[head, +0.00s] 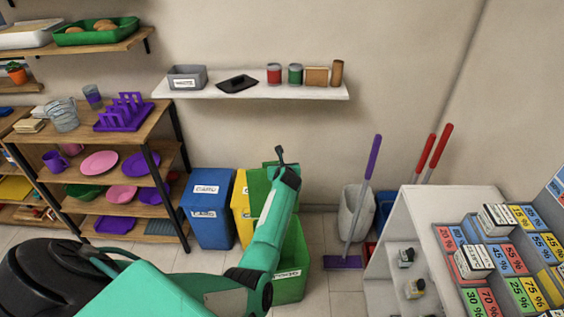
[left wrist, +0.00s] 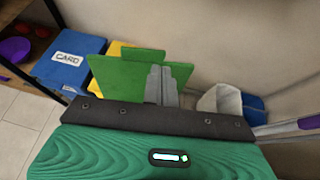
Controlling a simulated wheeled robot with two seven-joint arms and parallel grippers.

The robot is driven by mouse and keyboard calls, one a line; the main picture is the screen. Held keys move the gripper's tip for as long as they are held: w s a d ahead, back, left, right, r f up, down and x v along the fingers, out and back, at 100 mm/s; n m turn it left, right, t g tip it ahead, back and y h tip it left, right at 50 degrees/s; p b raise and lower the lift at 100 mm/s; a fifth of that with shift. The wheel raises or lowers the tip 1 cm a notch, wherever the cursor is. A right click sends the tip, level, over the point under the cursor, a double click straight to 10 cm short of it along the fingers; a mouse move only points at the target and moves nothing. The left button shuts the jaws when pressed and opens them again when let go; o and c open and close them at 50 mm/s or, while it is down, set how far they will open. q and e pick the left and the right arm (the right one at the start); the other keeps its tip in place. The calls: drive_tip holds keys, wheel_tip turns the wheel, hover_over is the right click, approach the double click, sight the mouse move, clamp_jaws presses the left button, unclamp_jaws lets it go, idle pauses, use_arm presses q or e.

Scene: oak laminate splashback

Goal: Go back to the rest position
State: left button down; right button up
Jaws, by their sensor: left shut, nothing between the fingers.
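My left arm reaches forward from the lower left in the head view, and its gripper (head: 280,152) is at the top end, in front of the wall above the bins. In the left wrist view the gripper's two grey fingers (left wrist: 161,86) are together with nothing between them. The green bin (left wrist: 125,75) is behind and below the fingers there. My right gripper is in neither view.
A blue card bin (head: 208,215), a yellow bin (head: 241,208) and a green bin (head: 291,262) stand below my left arm. A wooden shelf unit (head: 150,128) is left, a white wall shelf (head: 225,92) behind, a white cabinet (head: 440,200) right. Mops stand by a white bucket (head: 350,215).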

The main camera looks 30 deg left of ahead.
use_arm(q)
drive_tip(key=shift+s+d+r, duration=0.35)
drive_tip(key=shift+s+r, duration=0.05)
drive_tip(key=shift+r, duration=0.2)
drive_tip(key=shift+s+d+r, duration=0.3)
drive_tip(key=shift+s+r, duration=0.05)
drive_tip(key=shift+r, duration=0.2)
drive_tip(key=shift+s+r, duration=0.1)
drive_tip(key=s+d+f+m+h, duration=0.2)
drive_tip(key=s+d+f+m, duration=0.3)
drive_tip(key=s+f+m, duration=0.6)
drive_tip(key=s+d+f+m+h, duration=0.3)
drive_tip(key=s+d+f+m, duration=0.5)
drive_tip(key=f, duration=0.5)
drive_tip(key=s+d+f+m+h, duration=0.25)
drive_tip(key=s+f+m, duration=0.55)
drive_tip(key=f+m, duration=0.4)
drive_tip(key=s+d+f+m+g, duration=0.1)
drive_tip(key=s+f+m+g, duration=0.2)
drive_tip(key=s, duration=1)
drive_tip(key=s+d+f+m+g, duration=0.1)
drive_tip(key=s+f+m+g, duration=0.2)
drive_tip(key=s, duration=1)
drive_tip(key=s+d+f+m+g, duration=0.1)
drive_tip(key=s+f+m, duration=0.6)
drive_tip(key=s, duration=0.7)
drive_tip(key=shift+d+f+m+g, duration=0.25)
drive_tip(key=shift+f+m+g, duration=0.15)
drive_tip(key=shift+m+g, duration=0.6)
